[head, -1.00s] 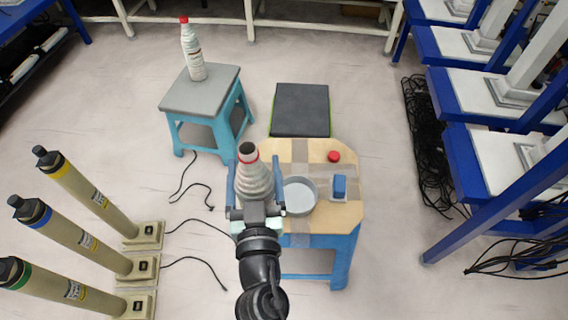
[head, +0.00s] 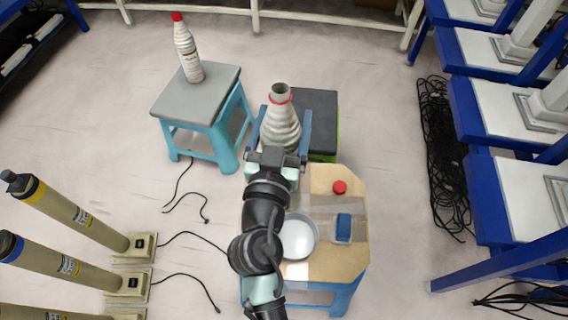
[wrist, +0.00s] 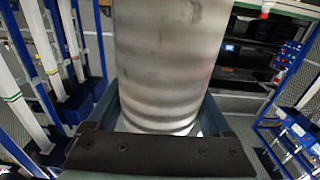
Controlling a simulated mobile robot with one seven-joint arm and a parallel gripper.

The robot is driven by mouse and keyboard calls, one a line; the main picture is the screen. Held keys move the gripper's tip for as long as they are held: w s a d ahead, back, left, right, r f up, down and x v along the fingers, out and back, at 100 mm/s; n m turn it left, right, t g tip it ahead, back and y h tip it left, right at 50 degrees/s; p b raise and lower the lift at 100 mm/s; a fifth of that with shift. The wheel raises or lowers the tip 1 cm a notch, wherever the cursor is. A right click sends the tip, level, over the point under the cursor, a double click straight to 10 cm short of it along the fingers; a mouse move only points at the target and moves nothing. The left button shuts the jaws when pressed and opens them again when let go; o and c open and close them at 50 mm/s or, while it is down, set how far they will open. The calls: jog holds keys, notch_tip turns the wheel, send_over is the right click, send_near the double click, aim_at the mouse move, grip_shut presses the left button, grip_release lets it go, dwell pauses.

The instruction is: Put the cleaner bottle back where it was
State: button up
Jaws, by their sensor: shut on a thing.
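My gripper (head: 281,130) is shut on a ribbed whitish bottle (head: 281,118), one finger on each side. The bottle is upright, with a red ring at its neck and an open dark mouth without a cap. Its ribbed body fills the middle of the wrist view (wrist: 168,65). In the head view it appears over the far edge of the wooden-topped table and partly covers the dark box; its height above them is unclear. A second white bottle (head: 188,55) with a red cap stands upright on the grey-topped teal stool (head: 203,95) at left.
The wooden-topped table (head: 335,262) bears a grey bowl (head: 299,238), a blue block (head: 344,226) and a red round piece (head: 339,187). A dark-topped box (head: 318,105) stands behind it. Tan cylinders (head: 75,215) stand at left. Black cables (head: 440,155) lie at right.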

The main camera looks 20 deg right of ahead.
notch_tip(320, 180, down, 8)
jog(key=b, duration=0.3)
jog(key=shift+r+b, duration=0.2)
jog(key=shift+b, duration=0.15)
jog(key=shift+f, duration=0.2)
jog(key=o, duration=1.5)
jog(key=shift+r, duration=0.15)
jog(key=shift+b+v, duration=0.75)
jog(key=shift+v, duration=5.35)
